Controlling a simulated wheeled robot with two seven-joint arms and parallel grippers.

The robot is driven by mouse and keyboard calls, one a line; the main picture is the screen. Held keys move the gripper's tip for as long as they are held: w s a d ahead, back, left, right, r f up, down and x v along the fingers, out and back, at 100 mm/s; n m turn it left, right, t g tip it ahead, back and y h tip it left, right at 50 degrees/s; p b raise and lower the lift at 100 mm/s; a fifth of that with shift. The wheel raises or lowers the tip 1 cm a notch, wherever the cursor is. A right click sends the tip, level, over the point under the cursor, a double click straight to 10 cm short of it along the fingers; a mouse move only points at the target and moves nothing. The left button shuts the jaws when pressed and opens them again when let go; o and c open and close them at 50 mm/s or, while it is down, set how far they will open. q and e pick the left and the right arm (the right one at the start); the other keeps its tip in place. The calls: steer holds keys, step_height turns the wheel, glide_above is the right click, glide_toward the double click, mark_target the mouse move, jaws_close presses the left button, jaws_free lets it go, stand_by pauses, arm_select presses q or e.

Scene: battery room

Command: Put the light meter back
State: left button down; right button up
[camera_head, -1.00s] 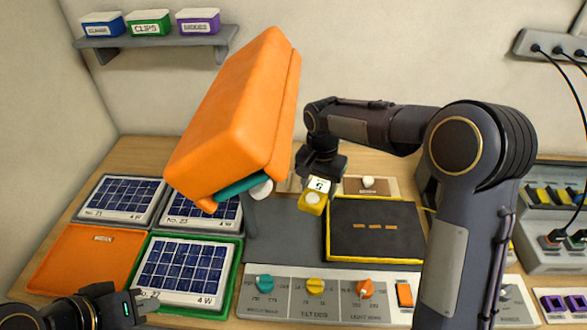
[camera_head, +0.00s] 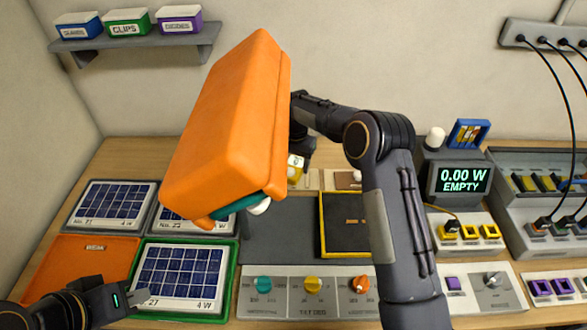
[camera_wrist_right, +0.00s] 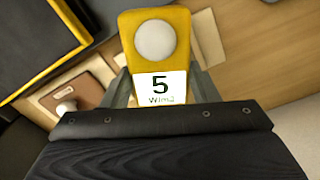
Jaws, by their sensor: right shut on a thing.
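In the head view the light meter (camera_head: 296,168) is partly hidden behind the orange lamp housing and my right arm. Pale rectangular patches on the wooden table show beneath it in the wrist view. My left gripper (camera_head: 140,297) is at the lower left beside the green-framed panel; its jaw opening is unclear.
A large orange lamp housing (camera_head: 225,120) overhangs the bench. Solar panels (camera_head: 115,205) and an orange tray (camera_head: 75,270) lie left. A black yellow-edged pad (camera_head: 345,245) and a knob panel (camera_head: 310,305) are central. A display (camera_head: 460,180) reads 0.00 W EMPTY.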

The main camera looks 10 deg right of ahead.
mark_target(294, 157)
steer(key=w+f, duration=0.2)
steer(key=f, duration=0.1)
steer(key=shift+w, duration=0.3)
step_height(294, 157, down, 3)
steer(key=shift+w+f+b, duration=0.15)
steer(key=shift+f+b, duration=0.05)
steer(key=shift+b, duration=0.6)
steer(key=shift+r, duration=0.1)
steer(key=o, duration=1.2)
steer(key=shift+f, duration=0.2)
steer(key=shift+c, duration=0.2)
